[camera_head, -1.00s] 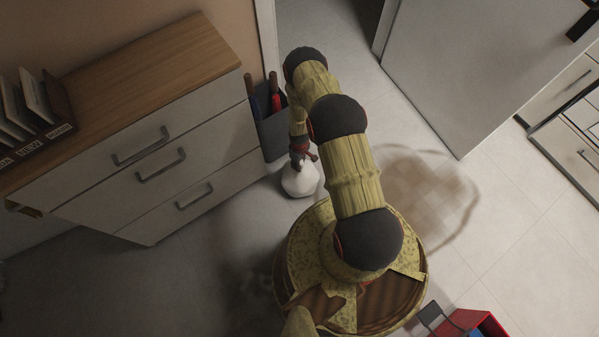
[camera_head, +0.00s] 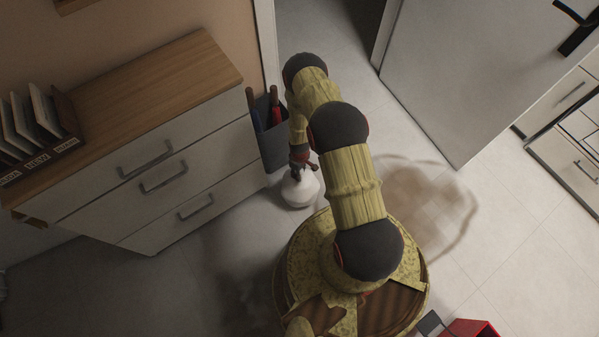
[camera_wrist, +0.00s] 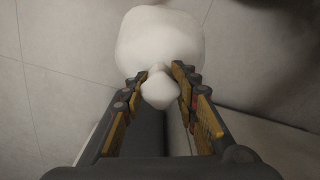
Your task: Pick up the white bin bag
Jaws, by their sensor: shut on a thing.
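The white bin bag (camera_head: 300,190) is a rounded white bundle in the head view, beside the dresser and below the dark bin. In the wrist view the bag (camera_wrist: 160,42) shows its wide body at the top and a knotted neck toward me. My gripper (camera_head: 302,168) is at the top of the bag, pointing down. In the wrist view my gripper (camera_wrist: 160,82) has its two fingers on either side of the neck, shut on it. Whether the bag touches the floor is hard to tell.
A wooden-topped dresser (camera_head: 130,100) with white drawers stands at the left. A dark bin (camera_head: 270,140) holding red and blue items stands close behind the bag. A white door (camera_head: 480,80) is at the right. A red box (camera_head: 470,328) lies at the bottom edge.

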